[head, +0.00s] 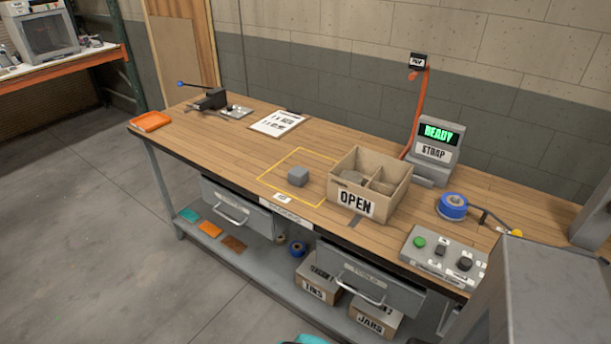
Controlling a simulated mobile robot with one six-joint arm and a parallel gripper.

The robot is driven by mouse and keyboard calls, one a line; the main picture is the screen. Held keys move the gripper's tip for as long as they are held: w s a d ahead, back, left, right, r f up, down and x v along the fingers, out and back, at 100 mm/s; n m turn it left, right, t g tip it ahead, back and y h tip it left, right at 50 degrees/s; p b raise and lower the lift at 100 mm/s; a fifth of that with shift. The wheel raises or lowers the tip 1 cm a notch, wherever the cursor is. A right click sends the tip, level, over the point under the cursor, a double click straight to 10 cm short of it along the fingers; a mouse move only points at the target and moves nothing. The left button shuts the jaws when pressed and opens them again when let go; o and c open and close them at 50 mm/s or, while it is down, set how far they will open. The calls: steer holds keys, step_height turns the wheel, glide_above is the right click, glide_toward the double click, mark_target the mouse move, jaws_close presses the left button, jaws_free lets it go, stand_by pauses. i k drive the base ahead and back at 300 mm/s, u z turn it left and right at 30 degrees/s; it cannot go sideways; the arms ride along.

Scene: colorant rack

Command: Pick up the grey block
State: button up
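The grey block (298,176) sits on the wooden workbench top. It lies inside a yellow taped outline, left of the open cardboard box and apart from it. Its top and front faces show, and nothing covers it. My gripper is not visible in the head view.
The divided cardboard box (404,205) marked OPEN stands right of the block. A paper sheet (277,122), clamp device (212,100) and orange tray (150,121) lie left.

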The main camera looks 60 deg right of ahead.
mark_target(298, 176)
steer(key=u, duration=0.1)
steer(key=i, duration=0.95)
steer(key=z, duration=0.05)
